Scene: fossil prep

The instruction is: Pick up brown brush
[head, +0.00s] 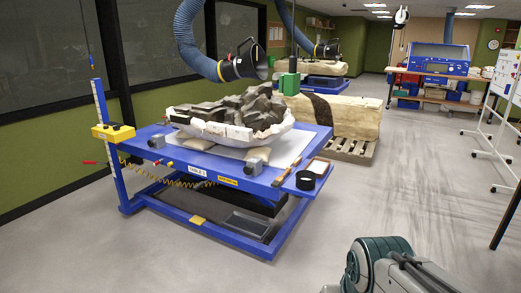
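A slim brown tool that looks like the brown brush (287,172) lies on the right part of the blue lift table (150,147) in the head view. It lies slantwise near the table's front right edge, just left of a black round container. It is too small to make out its bristles. My arm shows at the bottom right, well apart from the table. My gripper's fingers are not in view.
A fossil block in a white jacket (232,122) fills the table's middle. A black extraction hood (245,66) hangs above it. The floor (405,195) to the right is clear.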

